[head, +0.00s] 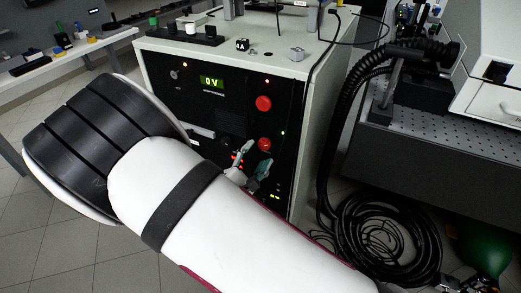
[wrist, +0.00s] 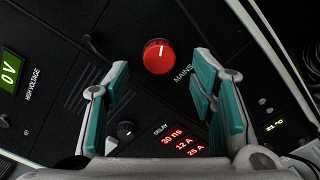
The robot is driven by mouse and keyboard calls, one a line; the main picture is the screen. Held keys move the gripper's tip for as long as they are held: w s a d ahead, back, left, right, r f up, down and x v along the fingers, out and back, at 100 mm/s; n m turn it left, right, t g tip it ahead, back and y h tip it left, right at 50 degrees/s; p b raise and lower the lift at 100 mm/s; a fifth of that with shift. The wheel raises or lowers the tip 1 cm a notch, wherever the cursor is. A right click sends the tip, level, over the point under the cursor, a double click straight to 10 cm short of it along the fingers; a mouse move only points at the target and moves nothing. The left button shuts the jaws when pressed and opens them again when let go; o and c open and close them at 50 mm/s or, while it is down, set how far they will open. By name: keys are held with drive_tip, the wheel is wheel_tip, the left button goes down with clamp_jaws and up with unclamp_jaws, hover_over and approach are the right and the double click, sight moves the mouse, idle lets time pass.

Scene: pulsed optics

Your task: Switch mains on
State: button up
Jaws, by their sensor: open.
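The red mains knob (wrist: 158,56) is on the black front panel of the cabinet, next to the MAINS label (wrist: 183,73), in the wrist view. A white mark shows on its face. In the head view it is the lower red knob (head: 265,144). My gripper (wrist: 160,77) is open, with its teal-padded fingers spread left and right below the knob in the wrist view. Nothing is between the pads. In the head view, my gripper (head: 247,168) is just below and left of the knob; whether it touches the panel I cannot tell.
A second red knob or button (head: 263,103) sits higher on the panel. The display (head: 212,82) reads 0 V. A small black knob (wrist: 126,130) and lit red readouts (wrist: 184,145) are near my fingers. Coiled black hoses (head: 385,235) lie on the floor at right.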

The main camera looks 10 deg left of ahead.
drive_tip(key=v, duration=0.8)
